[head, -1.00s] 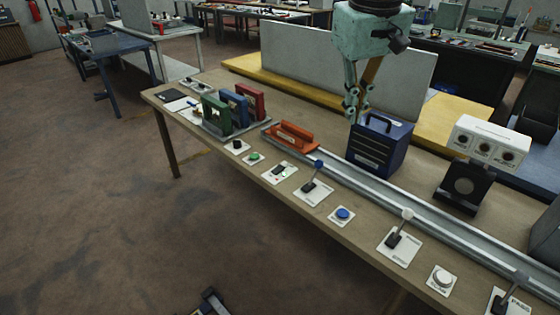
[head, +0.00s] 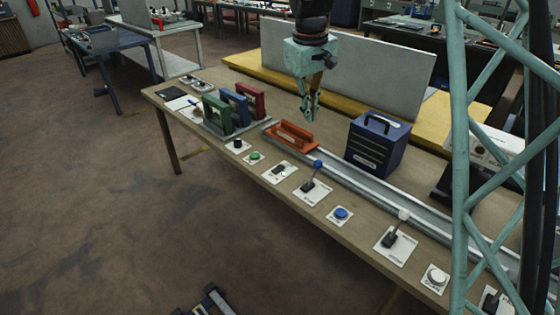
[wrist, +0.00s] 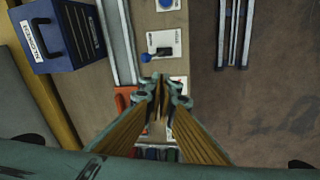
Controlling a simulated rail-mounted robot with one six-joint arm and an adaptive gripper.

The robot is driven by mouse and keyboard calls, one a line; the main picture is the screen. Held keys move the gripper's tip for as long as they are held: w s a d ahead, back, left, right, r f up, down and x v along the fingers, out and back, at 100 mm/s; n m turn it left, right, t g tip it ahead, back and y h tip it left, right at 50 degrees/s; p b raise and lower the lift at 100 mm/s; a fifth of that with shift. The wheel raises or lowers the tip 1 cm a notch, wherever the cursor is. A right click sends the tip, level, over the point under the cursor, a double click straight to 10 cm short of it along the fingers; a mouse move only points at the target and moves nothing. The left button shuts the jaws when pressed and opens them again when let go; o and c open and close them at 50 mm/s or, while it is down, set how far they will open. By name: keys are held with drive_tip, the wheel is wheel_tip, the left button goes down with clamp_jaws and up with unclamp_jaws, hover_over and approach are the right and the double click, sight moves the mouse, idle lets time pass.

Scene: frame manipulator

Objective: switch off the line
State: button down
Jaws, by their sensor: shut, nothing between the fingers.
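My gripper (head: 310,112) is shut and empty in the head view, above the bench near the orange carriage. It also shows in the wrist view (wrist: 164,95). A row of controls lines the bench's front edge: a black knob (head: 238,144), a green button (head: 255,156), a dark switch on a white plate (head: 279,171), a blue-tipped lever (head: 318,164), a blue button (head: 341,213), a white-tipped lever (head: 391,240) and a white button (head: 437,278). The blue-tipped lever also shows in the wrist view (wrist: 163,42). The plates' labels are too small to read.
An orange carriage (head: 291,136) sits by the metal rail (head: 371,186). A blue box (head: 377,146) with a handle stands behind the rail. Green, blue and red frames (head: 218,115) stand at the left. My teal lattice link hides part of the bench's right side.

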drive_tip(key=w+a+f+n+p, duration=0.1)
drive_tip(key=w+a+f+p, duration=0.1)
drive_tip(key=w+a+f, duration=0.5)
drive_tip(key=n+p, duration=0.2)
hover_over(280, 167)
drive_tip(key=s+a, duration=0.1)
drive_tip(key=s, duration=0.1)
wheel_tip(280, 167, down, 10)
drive_tip(key=shift+w+a+g, duration=0.15)
drive_tip(key=shift+g, duration=0.15)
drive_tip(key=shift+f, duration=0.15)
drive_tip(key=shift+w+d+f+b, duration=0.2)
drive_tip(key=shift+w+f+b, duration=0.1)
drive_tip(key=shift+f, duration=1.95)
drive_tip(key=shift+w+d+f+b, duration=0.2)
drive_tip(key=shift+d+f+b, duration=0.05)
drive_tip(key=shift+f, duration=2.05)
drive_tip(key=shift+w+d+f+b, duration=0.2)
drive_tip(key=shift+w+f+b, duration=0.1)
drive_tip(key=shift+f, duration=1.95)
drive_tip(key=shift+s+a+f, duration=0.1)
drive_tip(key=shift+a, duration=0.05)
